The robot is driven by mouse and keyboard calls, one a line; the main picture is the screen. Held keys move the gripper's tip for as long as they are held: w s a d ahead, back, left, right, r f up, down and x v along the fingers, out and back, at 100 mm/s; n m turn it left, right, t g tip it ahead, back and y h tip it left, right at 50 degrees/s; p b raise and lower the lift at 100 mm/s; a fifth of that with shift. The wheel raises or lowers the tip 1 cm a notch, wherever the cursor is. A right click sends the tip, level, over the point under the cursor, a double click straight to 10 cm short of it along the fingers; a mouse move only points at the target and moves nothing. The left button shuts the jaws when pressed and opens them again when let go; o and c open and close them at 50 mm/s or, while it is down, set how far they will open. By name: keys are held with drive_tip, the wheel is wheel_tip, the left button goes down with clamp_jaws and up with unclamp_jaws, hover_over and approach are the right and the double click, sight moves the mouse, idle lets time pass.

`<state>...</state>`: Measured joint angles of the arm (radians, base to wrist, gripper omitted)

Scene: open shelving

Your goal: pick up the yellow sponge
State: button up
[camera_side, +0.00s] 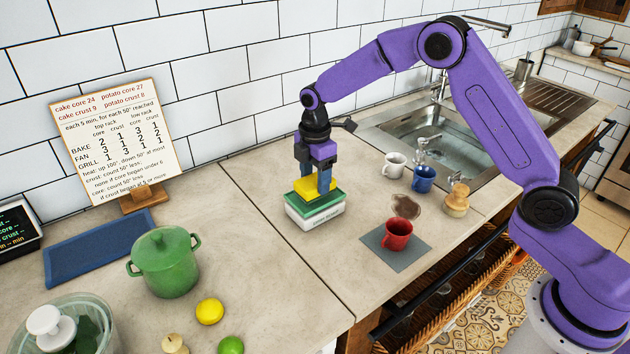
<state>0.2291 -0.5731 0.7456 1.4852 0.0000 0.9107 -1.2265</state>
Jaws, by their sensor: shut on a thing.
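The yellow sponge (306,189) is on top of a green sponge or pad (314,207), which lies on a white box with lettering (316,222). My gripper (315,182) points straight down over this stack, and its fingers are shut on the yellow sponge. The fingers cover part of the sponge. I cannot tell whether the sponge touches the green layer or is just above it.
A red mug (397,236) stands on a grey mat (388,257) to the right. A green pot (166,264) is at left. Counter between is clear.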

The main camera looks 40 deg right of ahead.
drive_tip(key=s+d+r, duration=0.3)
drive_tip(key=s+r, duration=0.9)
drive_tip(key=s, duration=0.1)
drive_tip(key=shift+s, duration=0.35)
drive_tip(key=shift+o, duration=0.4)
drive_tip(key=shift+w, duration=0.1)
hover_over(315, 180)
wheel_tip(315, 180, down, 6)
drive_tip(key=shift+f, duration=3.1)
drive_tip(key=shift+f, duration=1.05)
drive_tip(key=shift+r, duration=3.55)
